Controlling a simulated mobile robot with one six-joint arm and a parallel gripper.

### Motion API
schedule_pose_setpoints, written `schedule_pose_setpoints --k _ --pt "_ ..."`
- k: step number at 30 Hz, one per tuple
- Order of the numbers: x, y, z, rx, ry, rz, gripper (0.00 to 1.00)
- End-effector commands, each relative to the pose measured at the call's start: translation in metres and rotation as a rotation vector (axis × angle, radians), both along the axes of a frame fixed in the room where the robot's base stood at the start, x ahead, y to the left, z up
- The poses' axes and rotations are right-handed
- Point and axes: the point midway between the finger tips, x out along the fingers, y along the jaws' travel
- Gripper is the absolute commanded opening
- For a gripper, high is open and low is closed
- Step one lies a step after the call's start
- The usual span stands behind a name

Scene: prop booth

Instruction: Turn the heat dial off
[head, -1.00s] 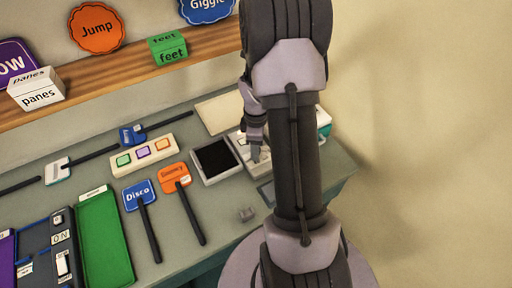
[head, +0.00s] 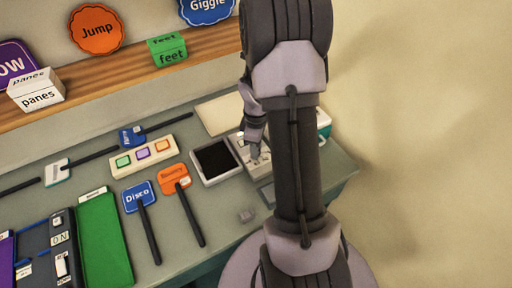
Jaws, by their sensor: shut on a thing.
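A pale control box (head: 258,168) stands on the grey-green table, right of a dark-screened panel and partly hidden behind my arm. My gripper (head: 254,153) is down at the top of this box, its fingers shut on a small part there that I take to be the heat dial. The fingers and arm cover the dial, so its pointer and any markings cannot be read.
The dark-screened panel (head: 214,160) stands close on the left, with a three-button strip (head: 144,157) beyond it. A wooden shelf (head: 110,85) runs behind.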

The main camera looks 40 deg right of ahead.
Motion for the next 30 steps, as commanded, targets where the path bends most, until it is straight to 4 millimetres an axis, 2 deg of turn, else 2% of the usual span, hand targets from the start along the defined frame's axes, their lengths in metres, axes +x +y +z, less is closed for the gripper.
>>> schedule_pose_setpoints --k 30 --pt "0.0006 -0.0003 -0.0006 0.0 -0.002 -0.951 0.0"
